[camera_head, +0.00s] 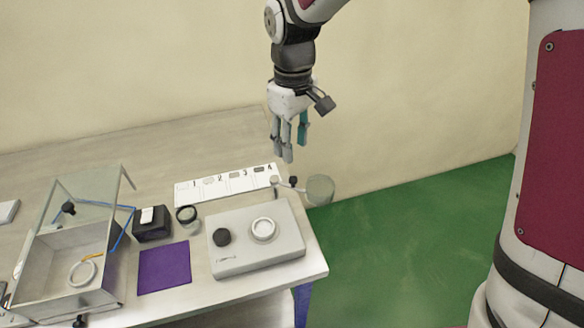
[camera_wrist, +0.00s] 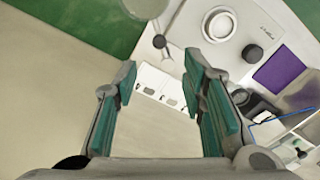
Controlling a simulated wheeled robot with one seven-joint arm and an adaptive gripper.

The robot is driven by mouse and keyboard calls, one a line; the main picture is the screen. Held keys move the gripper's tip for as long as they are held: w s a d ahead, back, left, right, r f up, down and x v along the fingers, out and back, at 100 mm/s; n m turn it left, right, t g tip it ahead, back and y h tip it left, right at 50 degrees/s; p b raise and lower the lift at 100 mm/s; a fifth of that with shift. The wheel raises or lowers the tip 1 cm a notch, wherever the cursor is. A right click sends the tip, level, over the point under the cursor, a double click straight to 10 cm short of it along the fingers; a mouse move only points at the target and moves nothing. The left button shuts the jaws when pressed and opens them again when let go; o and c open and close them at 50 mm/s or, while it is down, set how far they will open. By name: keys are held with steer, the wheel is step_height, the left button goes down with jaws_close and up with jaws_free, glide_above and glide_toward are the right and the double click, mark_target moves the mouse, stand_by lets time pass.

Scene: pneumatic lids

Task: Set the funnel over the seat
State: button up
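The seat looks to be the white ring (camera_head: 263,229) on top of a grey box-shaped unit (camera_head: 284,262); the ring also shows in the wrist view (camera_wrist: 219,24). A translucent cup (camera_head: 320,190), which appears to be the funnel, hangs beyond the table's right edge on a thin arm with a dark knob (camera_head: 293,181). It is to the right of the seat, not over it. In the wrist view the cup (camera_wrist: 145,8) is cut off at the top. My gripper (camera_head: 292,150) is open and empty, fingers down, above the cup's arm. Its teal pads (camera_wrist: 160,65) stand wide apart.
A black knob (camera_head: 222,237) sits beside the ring. A white strip numbered 1 to 4 (camera_head: 225,187) lies behind the unit. Left are a purple mat (camera_head: 164,267), a dark-rimmed jar (camera_head: 187,219), a black block (camera_head: 152,230) and a clear-walled box (camera_head: 50,268). Green floor lies right.

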mark_target(293, 178)
step_height(293, 178, down, 10)
steer(key=shift+f+p, duration=0.1)
steer(key=shift+p, duration=0.5)
jaws_close()
